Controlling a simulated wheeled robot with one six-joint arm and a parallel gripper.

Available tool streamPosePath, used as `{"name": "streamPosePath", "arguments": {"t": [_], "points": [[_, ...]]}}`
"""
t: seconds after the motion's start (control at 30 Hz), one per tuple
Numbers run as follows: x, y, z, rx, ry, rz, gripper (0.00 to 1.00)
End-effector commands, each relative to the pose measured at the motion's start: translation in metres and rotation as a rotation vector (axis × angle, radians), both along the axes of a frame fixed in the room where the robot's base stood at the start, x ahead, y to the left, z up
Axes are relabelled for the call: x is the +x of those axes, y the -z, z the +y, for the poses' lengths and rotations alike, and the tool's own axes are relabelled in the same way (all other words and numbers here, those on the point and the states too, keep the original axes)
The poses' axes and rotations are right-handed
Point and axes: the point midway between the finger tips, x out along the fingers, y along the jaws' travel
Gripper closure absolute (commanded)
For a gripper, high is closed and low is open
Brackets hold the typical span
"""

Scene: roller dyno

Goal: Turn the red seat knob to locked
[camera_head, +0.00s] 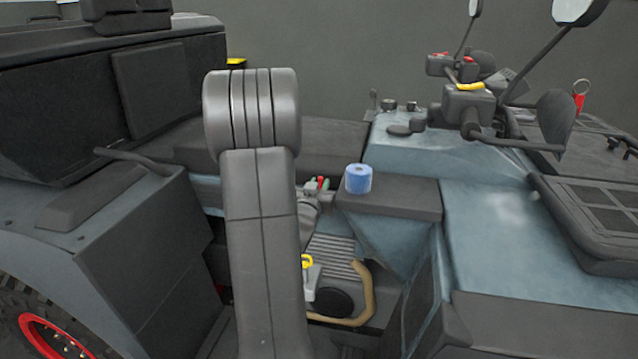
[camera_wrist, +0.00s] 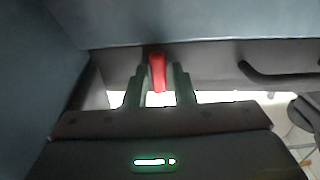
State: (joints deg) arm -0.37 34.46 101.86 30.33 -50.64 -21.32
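The red knob (camera_wrist: 157,72) shows in the wrist view as a narrow, upright handle below a blue-grey panel edge. My gripper (camera_wrist: 160,78) is open, with one greenish finger on each side of the knob. A small gap shows between each finger and the knob, so the fingers do not appear to grip it. The knob's base is partly hidden, and no lock marking is readable. In the head view my own arm stands in the foreground, and neither my gripper nor the seat knob can be made out for certain.
A blue cylinder (camera_head: 358,179) stands on a dark ledge of the vehicle. Handlebars with mirrors (camera_head: 468,105) rise at the right. A dark curved handle (camera_wrist: 285,80) lies right of the knob in the wrist view.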

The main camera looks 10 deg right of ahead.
Motion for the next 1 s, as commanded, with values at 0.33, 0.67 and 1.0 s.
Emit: {"name": "streamPosePath", "arguments": {"t": [0.33, 0.67, 1.0], "points": [[-0.007, 0.0, 0.003, 0.002, -0.001, 0.001, 0.77], [-0.069, -0.001, 0.03, 0.001, -0.003, 0.001, 0.77], [-0.121, -0.001, 0.052, 0.0, -0.003, 0.001, 0.77]]}}
